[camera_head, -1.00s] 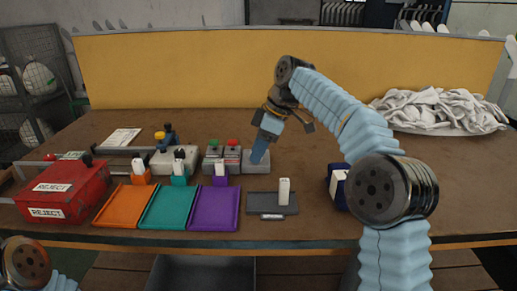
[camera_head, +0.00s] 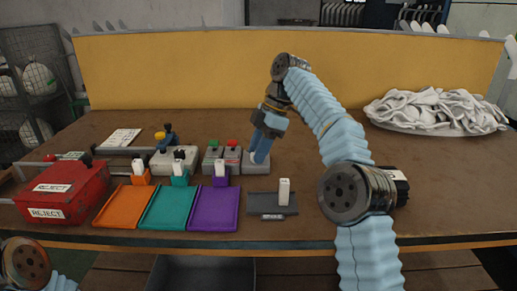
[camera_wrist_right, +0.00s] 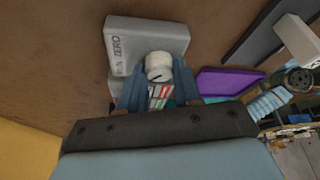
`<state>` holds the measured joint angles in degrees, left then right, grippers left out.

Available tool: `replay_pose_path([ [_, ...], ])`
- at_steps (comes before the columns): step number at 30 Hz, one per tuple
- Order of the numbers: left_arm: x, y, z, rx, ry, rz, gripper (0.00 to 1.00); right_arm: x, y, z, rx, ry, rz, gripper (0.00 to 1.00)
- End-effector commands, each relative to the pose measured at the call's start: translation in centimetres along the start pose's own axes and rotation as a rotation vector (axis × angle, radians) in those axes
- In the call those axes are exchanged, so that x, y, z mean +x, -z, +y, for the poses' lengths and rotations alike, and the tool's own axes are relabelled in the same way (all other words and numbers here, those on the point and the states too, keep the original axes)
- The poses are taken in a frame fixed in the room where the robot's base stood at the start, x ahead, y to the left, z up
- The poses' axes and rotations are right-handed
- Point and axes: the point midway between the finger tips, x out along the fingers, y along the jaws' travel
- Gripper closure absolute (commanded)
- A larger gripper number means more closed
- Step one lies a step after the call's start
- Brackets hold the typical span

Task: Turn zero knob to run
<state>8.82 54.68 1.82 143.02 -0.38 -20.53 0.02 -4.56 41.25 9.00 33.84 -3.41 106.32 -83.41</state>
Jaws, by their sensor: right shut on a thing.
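The zero knob (camera_wrist_right: 158,66) is a small pale round knob on a light grey box (camera_wrist_right: 118,42) lettered "ZERO" and "RUN" in the right wrist view. A dark line shows on the knob's lower part; I cannot tell which word it points to. My right gripper (camera_wrist_right: 158,82) has its two blue fingers on either side of the knob and is shut on it. In the head view the right gripper (camera_head: 260,150) reaches down onto the grey box (camera_head: 257,167), and its fingers hide part of the knob. My left gripper is out of view; only part of that arm shows at lower left.
Boxes with a green button (camera_head: 214,143) and a red button (camera_head: 232,143) stand just left of the knob box. Orange (camera_head: 122,210), teal (camera_head: 167,210) and purple (camera_head: 214,210) trays lie in front. A dark grey plate (camera_head: 258,198) holds a white upright piece.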

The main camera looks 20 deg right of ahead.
Motion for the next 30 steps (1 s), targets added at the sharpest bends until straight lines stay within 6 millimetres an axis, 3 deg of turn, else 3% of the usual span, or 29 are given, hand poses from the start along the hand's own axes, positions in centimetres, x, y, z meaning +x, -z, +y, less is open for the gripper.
replay_pose_path([
  [7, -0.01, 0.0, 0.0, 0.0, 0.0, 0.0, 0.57, -0.04, 0.0, 0.01, -0.001, -0.002, 0.0, 0.97],
  [8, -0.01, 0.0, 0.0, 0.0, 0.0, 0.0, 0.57, -0.04, 0.0, 0.01, 0.0, -0.002, 0.0, 0.64],
  [12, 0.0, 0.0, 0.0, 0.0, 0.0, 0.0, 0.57, -0.03, 0.01, 0.01, 0.0, -0.001, 0.0, 0.42],
  [23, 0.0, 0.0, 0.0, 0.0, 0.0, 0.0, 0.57, -0.07, 0.02, -0.04, 0.015, -0.007, 0.0, 0.41],
  [30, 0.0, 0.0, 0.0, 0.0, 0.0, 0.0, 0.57, -0.14, 0.01, -0.32, 0.205, -0.085, -0.001, 0.41],
])
